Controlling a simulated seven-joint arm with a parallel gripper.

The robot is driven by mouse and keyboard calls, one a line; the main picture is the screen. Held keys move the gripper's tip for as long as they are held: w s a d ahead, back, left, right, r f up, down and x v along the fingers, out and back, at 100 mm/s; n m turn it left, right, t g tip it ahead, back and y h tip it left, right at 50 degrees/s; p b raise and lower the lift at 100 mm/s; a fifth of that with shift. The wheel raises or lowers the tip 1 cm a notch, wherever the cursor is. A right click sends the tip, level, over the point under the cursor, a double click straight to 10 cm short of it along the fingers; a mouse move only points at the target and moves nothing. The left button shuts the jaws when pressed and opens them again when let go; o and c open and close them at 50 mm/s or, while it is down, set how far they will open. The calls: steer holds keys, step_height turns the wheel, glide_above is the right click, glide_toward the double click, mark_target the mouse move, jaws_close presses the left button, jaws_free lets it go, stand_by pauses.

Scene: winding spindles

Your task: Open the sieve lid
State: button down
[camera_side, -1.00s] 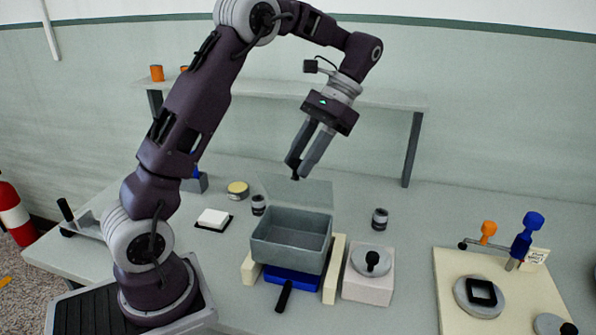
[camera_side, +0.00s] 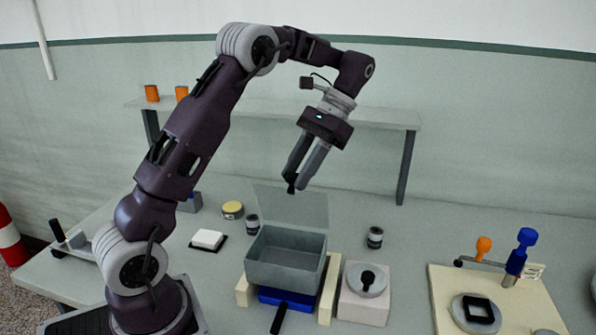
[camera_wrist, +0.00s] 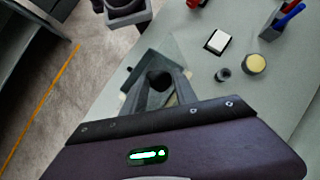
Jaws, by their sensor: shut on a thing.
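The sieve is a grey open-topped box (camera_side: 285,262) in the middle of the table in the side view. Its translucent lid (camera_side: 305,208) stands raised along the box's back edge, roughly upright, so the inside shows. My gripper (camera_side: 292,186) is above the back of the box, at the lid's upper edge. Its fingers are shut on the small dark lid knob (camera_wrist: 158,79), which shows between them in the wrist view. The lid also shows in the wrist view as a pale see-through sheet (camera_wrist: 180,62). The fingers partly hide the knob.
A blue tray (camera_side: 283,296) with a black handle lies below the box, between cream rails (camera_side: 330,292). A pale block (camera_side: 364,307) with a knobbed disc stands right. A dark jar (camera_side: 375,238) is behind it. A shelf (camera_side: 390,119) spans the back.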

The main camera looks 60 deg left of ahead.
steer(key=shift+w+a+f, duration=0.45)
steer(key=shift+a+f, duration=0.25)
steer(key=c, duration=1.1)
jaws_free()
steer(key=shift+w, duration=0.1)
steer(key=shift+r, duration=0.1)
